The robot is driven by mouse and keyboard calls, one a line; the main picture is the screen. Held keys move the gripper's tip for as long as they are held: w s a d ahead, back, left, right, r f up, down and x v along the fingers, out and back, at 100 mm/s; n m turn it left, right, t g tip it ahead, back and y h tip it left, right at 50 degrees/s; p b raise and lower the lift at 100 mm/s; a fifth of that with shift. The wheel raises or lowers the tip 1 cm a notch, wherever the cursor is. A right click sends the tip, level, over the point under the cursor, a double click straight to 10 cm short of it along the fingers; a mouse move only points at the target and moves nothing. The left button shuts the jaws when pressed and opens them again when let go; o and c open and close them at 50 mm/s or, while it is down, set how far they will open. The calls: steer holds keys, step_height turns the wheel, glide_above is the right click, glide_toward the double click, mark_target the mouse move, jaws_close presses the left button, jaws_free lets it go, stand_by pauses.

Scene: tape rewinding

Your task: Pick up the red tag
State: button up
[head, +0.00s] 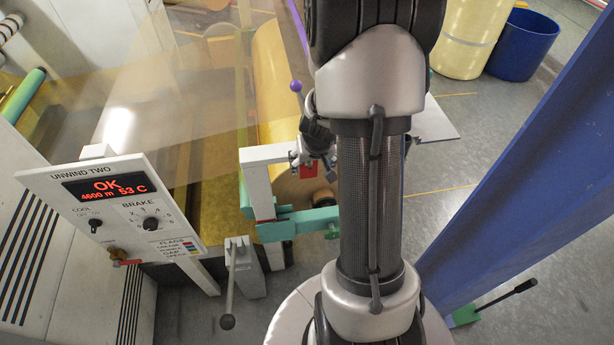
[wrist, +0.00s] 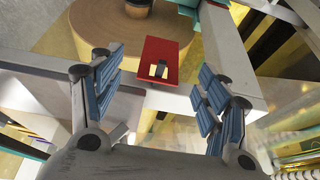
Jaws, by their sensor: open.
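The red tag (wrist: 165,55) shows in the wrist view as a small red rectangle with a pale yellow and black patch near its lower edge. It lies against a white bar (wrist: 165,96), ahead of my gripper (wrist: 159,68) and between its two fingers in the picture. The fingers are spread apart, with nothing seen held between them. My arm partly hides that area.
A teal clamp (head: 290,223) sits below the white frame, beside a large tan roll (head: 272,75). A control panel (head: 115,205) reading OK stands at left. A blue beam (head: 530,170) crosses at right.

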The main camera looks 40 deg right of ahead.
mark_target(308, 176)
steer(key=b+x, duration=0.2)
steer(key=x, duration=0.2)
steer(key=b+x, duration=0.2)
steer(key=x, duration=0.2)
steer(key=shift+w+f, duration=0.25)
steer(key=shift+w, duration=0.1)
steer(key=shift+r, duration=0.1)
steer(key=shift+c, duration=0.3)
steer(key=c, duration=0.8)
steer(key=shift+r+p, duration=0.2)
steer(key=shift+p, duration=0.2)
steer(key=shift+c, duration=0.2)
